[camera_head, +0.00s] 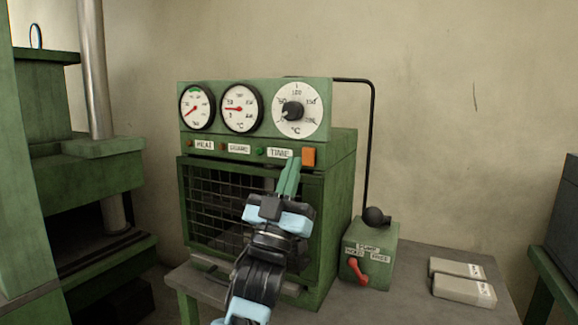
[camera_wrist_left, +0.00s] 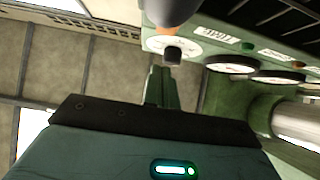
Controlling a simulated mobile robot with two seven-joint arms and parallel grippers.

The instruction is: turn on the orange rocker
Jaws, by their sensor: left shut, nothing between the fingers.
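The orange rocker (camera_head: 309,157) sits at the right end of the label strip on the green control panel (camera_head: 185,143), just right of the TIME label, in the head view. My left gripper (camera_head: 292,165) reaches up in front of the panel, its green fingers together and empty. Their tips are just left of the rocker and partly below the TIME label. I cannot tell whether they touch the panel. In the left wrist view the shut fingers (camera_wrist_left: 161,85) point toward the panel. A blurred grey and orange shape fills the top there. My right gripper is not in view.
The panel carries two gauges (camera_head: 196,106) and a white dial with a black knob (camera_head: 293,111). Below is a meshed oven front (camera_head: 215,205). A green box with a red lever (camera_head: 357,271) and pale blocks (camera_head: 464,281) stand right on the table (camera_head: 415,262).

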